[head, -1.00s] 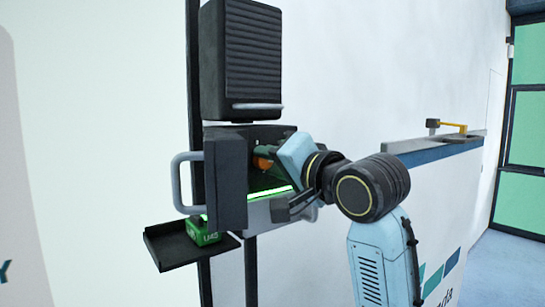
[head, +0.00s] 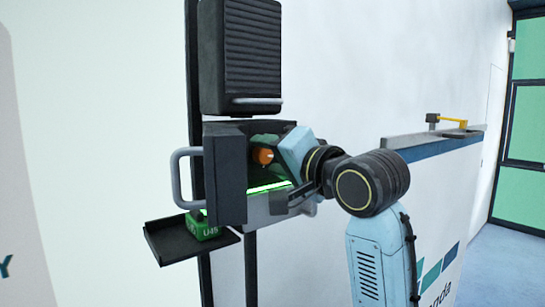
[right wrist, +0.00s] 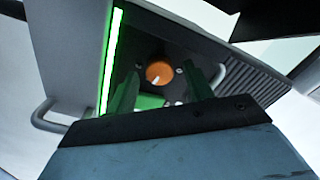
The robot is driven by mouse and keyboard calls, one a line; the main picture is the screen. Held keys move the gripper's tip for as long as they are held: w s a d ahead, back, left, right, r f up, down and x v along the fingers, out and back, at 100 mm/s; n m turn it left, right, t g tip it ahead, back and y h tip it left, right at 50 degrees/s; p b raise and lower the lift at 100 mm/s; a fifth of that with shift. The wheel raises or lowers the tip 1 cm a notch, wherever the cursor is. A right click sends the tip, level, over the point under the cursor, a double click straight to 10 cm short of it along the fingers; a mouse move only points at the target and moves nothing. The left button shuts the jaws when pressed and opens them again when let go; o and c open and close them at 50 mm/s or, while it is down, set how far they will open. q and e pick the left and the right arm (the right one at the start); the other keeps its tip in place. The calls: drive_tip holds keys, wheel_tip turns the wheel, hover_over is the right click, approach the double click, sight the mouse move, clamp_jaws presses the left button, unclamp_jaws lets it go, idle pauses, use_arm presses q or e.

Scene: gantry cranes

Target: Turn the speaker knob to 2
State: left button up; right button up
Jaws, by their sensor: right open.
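An orange knob (head: 263,156) sits on the back panel inside an open dark box on the wall. In the right wrist view the same knob (right wrist: 159,72) carries a white mark on its lower part, pointing down and slightly left. No numbers around it are readable. My right gripper (right wrist: 165,84) is open, with one finger on each side of the knob in that view and a gap to both. In the head view my right gripper (head: 277,158) reaches into the box from the right, close to the knob. My left gripper is not in view.
The box's dark door (head: 226,180) with a grey handle stands open on the left. A glowing green strip (head: 268,188) runs along the bottom. A ribbed dark box (head: 240,55) hangs above. A small tray (head: 170,238) with a green block (head: 203,227) is below left.

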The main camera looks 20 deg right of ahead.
drive_tip(key=b+v, duration=0.4)
drive_tip(key=v, duration=0.9)
drive_tip(key=shift+s, duration=0.25)
